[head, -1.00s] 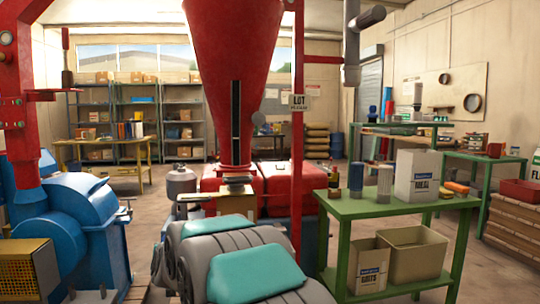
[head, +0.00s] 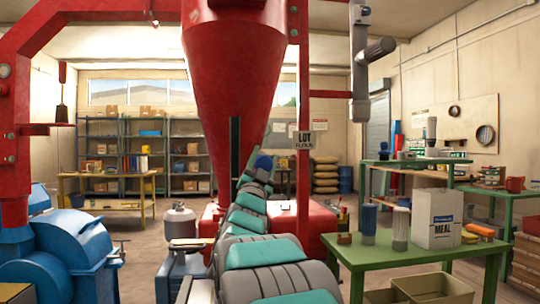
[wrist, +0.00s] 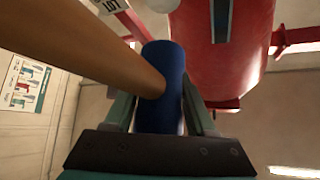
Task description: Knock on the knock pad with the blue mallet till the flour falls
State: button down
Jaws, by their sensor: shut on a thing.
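The blue mallet (wrist: 160,75) shows in the wrist view as an upright blue cylinder between the fingers of my gripper (wrist: 158,110), with a thick brown rod running to the upper left. My gripper is shut on it. In the head view the mallet (head: 263,161) is a small blue shape at the end of my raised arm, in front of the red hopper (head: 232,60). A pale round thing (wrist: 162,4) at the hopper's left edge in the wrist view may be the knock pad. In the head view I cannot make the pad out. No falling flour shows.
Blue machinery (head: 75,250) stands at the left, beside a grey gas bottle (head: 180,223).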

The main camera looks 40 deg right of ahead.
jog(key=shift+s+d+r, duration=0.35)
jog(key=shift+s+r, duration=0.05)
jog(key=shift+r, duration=0.15)
jog(key=w+d+p, duration=0.2)
jog(key=w+d, duration=0.1)
jog(key=w, duration=0.2)
jog(key=shift+w+d, duration=0.15)
jog(key=shift+w, duration=0.15)
jog(key=shift+f, duration=0.1)
dwell(1.0)
jog(key=shift+s, duration=0.1)
dwell(0.5)
jog(key=shift+s+a+b, duration=0.65)
jog(key=shift+s+a, duration=0.05)
jog(key=shift+s, duration=0.3)
